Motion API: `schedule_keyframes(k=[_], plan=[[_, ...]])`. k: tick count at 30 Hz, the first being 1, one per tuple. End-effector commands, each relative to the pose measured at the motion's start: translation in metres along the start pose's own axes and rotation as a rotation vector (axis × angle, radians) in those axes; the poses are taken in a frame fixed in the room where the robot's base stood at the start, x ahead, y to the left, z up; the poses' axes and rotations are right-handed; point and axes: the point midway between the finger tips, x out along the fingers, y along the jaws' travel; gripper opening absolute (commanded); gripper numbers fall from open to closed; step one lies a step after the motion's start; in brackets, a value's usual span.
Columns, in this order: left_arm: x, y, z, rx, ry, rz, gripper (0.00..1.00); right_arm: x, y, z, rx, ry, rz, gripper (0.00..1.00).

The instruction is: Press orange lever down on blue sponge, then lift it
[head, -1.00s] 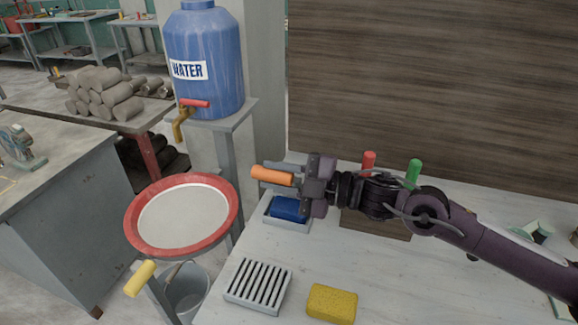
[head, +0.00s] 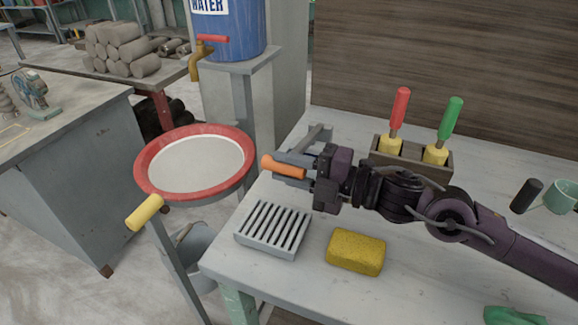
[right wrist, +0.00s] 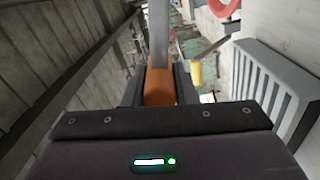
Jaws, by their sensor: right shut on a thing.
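The orange lever handle (head: 283,167) is gripped by my right gripper (head: 298,174), which comes from the right over the white table. In the right wrist view the orange handle (right wrist: 158,88) lies between the two fingers, with a grey bar running away from it. A grey metal part (head: 318,136) shows just behind the gripper. I cannot make out the blue sponge now; the gripper and handle appear to cover its place, so whether the lever touches it cannot be told. My left gripper is not in view.
A grey slatted rack (head: 273,229) and a yellow sponge (head: 356,251) lie in front of the gripper. A wooden block (head: 411,156) behind holds red- and green-handled tools. A red-rimmed basin (head: 195,165) with a yellow handle (head: 145,212) stands left of the table.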

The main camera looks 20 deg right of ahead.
Motion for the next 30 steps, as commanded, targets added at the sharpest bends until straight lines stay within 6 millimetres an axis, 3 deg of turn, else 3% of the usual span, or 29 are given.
schedule_keyframes(k=[14,15,19,30], plan=[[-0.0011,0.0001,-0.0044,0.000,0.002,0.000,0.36,0.0000,-0.0031,0.0002,0.006,0.001,-0.001,0.00],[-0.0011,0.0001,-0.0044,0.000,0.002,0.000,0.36,0.0000,-0.0032,0.0002,0.006,0.001,-0.001,0.30],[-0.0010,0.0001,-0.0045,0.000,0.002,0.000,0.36,0.0000,-0.0029,0.0002,0.005,0.001,-0.001,0.47],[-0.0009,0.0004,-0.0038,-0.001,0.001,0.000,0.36,-0.0029,-0.0033,0.0013,0.003,-0.003,-0.002,0.47]])
